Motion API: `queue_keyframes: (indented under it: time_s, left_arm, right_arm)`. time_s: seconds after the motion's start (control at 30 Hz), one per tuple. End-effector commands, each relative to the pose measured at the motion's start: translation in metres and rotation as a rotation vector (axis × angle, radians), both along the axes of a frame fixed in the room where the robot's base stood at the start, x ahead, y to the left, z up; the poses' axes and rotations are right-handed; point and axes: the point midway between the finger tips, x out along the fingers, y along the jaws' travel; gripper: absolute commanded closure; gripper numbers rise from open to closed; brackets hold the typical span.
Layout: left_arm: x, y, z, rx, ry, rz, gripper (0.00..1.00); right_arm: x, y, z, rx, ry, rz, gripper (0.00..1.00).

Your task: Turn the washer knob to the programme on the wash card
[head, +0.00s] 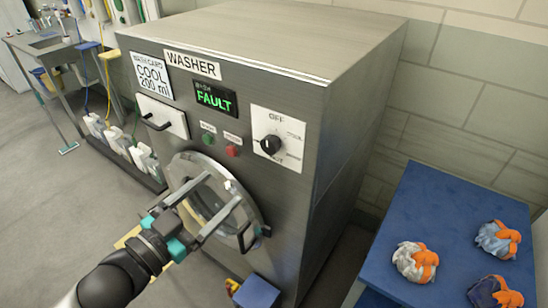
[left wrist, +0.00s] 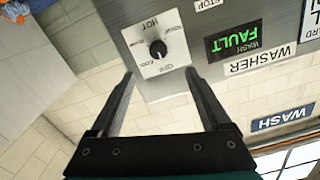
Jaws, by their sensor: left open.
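The washer (head: 330,75) is a grey metal cabinet. Its black knob (head: 270,145) sits on a white dial plate at the upper right of the front; OFF is at the top. Its exact pointer direction is too small to tell. The wash card (head: 151,76) at the upper left reads COOL, 200 ml. My left gripper (head: 224,188) is open and empty, in front of the round door, lower and left of the knob. In the left wrist view the knob (left wrist: 157,50) appears upside down, just beyond and between the open fingertips (left wrist: 159,73). My right gripper is not in view.
The display (head: 215,98) reads FAULT. Green and red buttons (head: 231,151) lie below it. A drawer with a black handle (head: 158,115) is at the left. A blue table (head: 440,215) with cloth bundles stands at the right. White jugs (head: 120,140) line the left side.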

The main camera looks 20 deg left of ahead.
Motion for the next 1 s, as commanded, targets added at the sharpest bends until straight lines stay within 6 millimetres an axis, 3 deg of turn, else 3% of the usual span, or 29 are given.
queue_keyframes:
  time_s: [0.27,1.0]
  left_arm:
    - [0.008,-0.008,0.009,-0.003,-0.018,-0.014,0.19]
    - [0.087,-0.036,0.009,-0.004,-0.016,-0.012,0.19]
  right_arm:
    - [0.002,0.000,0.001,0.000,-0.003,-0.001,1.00]
    - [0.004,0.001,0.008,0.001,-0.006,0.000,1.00]
